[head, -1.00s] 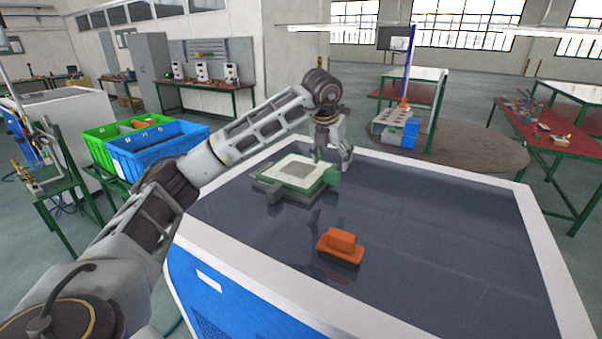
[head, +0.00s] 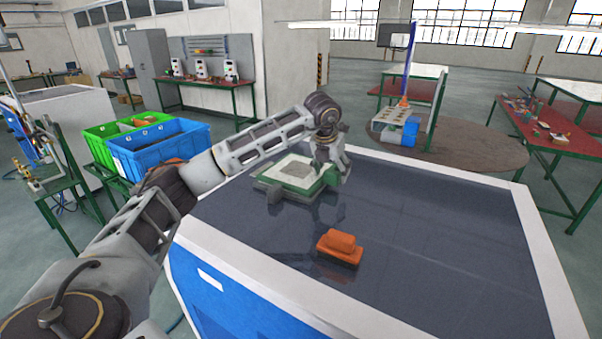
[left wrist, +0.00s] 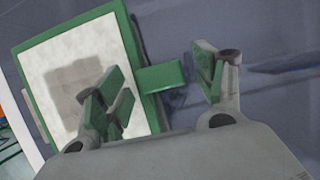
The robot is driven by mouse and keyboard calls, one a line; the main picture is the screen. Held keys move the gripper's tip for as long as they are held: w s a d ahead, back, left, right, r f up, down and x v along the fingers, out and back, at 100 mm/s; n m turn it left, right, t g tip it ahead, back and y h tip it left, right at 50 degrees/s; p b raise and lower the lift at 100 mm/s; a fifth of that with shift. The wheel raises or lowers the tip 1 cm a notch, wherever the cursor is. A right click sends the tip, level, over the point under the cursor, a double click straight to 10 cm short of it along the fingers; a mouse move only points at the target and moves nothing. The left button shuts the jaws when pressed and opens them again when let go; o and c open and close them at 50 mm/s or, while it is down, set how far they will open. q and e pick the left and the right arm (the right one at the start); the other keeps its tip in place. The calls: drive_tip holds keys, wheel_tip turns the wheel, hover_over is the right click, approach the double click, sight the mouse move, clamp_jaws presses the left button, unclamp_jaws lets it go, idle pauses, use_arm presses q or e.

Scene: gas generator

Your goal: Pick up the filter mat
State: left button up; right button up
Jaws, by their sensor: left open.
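The filter mat (head: 297,171) is a white sheet with a grey square patch in a green frame. It lies on a grey base on the dark top of the blue and white cabinet. In the left wrist view the mat (left wrist: 62,62) fills the left side, and a green tab (left wrist: 160,76) sticks out from its frame. My left gripper (head: 334,180) is over the tab side of the mat. In the left wrist view my gripper (left wrist: 163,92) is open, with the tab showing between its fingers. One finger overlaps the frame edge in the picture; contact cannot be told.
An orange block-shaped object (head: 340,247) lies on the cabinet top (head: 440,245) in front of the mat. The right part of the top is clear. Blue (head: 160,150) and green (head: 100,138) crates stand at the left behind my arm.

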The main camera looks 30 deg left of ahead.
use_arm(q)
drive_tip(key=c, duration=1.2)
drive_tip(key=shift+c, duration=0.5)
drive_tip(key=shift+r, duration=0.1)
wheel_tip(320, 180, up, 10)
drive_tip(key=b, duration=0.1)
